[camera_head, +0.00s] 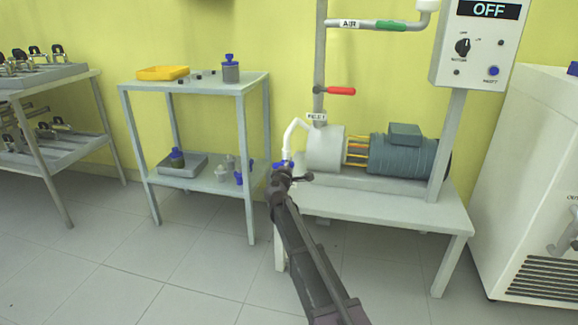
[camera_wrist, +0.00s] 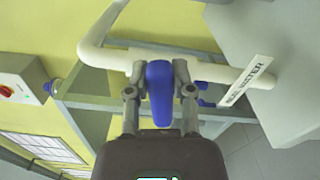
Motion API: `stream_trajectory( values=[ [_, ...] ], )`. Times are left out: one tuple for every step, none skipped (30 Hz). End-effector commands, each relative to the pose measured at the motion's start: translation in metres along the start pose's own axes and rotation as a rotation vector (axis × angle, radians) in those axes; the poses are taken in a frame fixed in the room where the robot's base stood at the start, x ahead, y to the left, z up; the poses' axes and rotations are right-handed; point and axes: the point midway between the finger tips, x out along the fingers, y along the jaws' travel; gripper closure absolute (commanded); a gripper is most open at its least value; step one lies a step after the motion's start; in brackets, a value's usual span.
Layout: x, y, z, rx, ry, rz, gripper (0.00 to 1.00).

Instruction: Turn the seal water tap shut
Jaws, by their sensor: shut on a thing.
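The seal water tap has a blue handle (camera_wrist: 160,95) on a white pipe (camera_wrist: 215,70), with a white label on the pipe beside it. In the wrist view the blue handle stands between the two fingers of my gripper (camera_wrist: 160,92), which is shut on it. In the head view my gripper (camera_head: 283,172) reaches the blue tap handle (camera_head: 282,163) at the left end of the pump. The white pipe (camera_head: 290,138) curves up from the tap there. The gripper hides part of the tap in the head view.
The pump motor (camera_head: 402,154) sits on a grey bench (camera_head: 390,208). A red-handled valve (camera_head: 341,91) is on the upright pipe above. A control box (camera_head: 478,45) reading OFF is at upper right. A small shelf table (camera_head: 195,88) stands left. Floor in front is clear.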

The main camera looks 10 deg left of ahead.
Motion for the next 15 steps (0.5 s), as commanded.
stream_trajectory(
  values=[
    [0.0014,-0.0018,-0.0008,0.035,0.001,0.000,1.00],
    [0.0014,-0.0023,-0.0008,0.057,0.001,0.000,1.00],
    [0.0015,-0.0028,-0.0009,0.085,0.001,0.000,1.00],
    [0.0015,-0.0032,-0.0009,0.104,0.001,0.000,1.00],
    [0.0015,-0.0036,-0.0010,0.121,0.001,0.000,1.00],
    [0.0015,-0.0040,-0.0011,0.143,0.002,0.000,1.00],
    [0.0015,-0.0043,-0.0011,0.157,0.001,0.000,1.00],
    [0.0015,-0.0046,-0.0012,0.171,0.002,0.000,1.00],
    [0.0015,-0.0049,-0.0012,0.186,0.002,0.000,1.00],
    [0.0016,-0.0050,-0.0013,0.197,0.002,0.000,1.00],
    [0.0016,-0.0052,-0.0013,0.205,0.002,0.000,1.00],
    [0.0016,-0.0053,-0.0014,0.214,0.002,0.000,1.00],
    [0.0016,-0.0054,-0.0014,0.221,0.001,0.000,1.00],
    [0.0016,-0.0055,-0.0014,0.226,0.001,0.000,1.00],
    [0.0016,-0.0055,-0.0014,0.231,0.001,0.000,1.00]
  ],
)
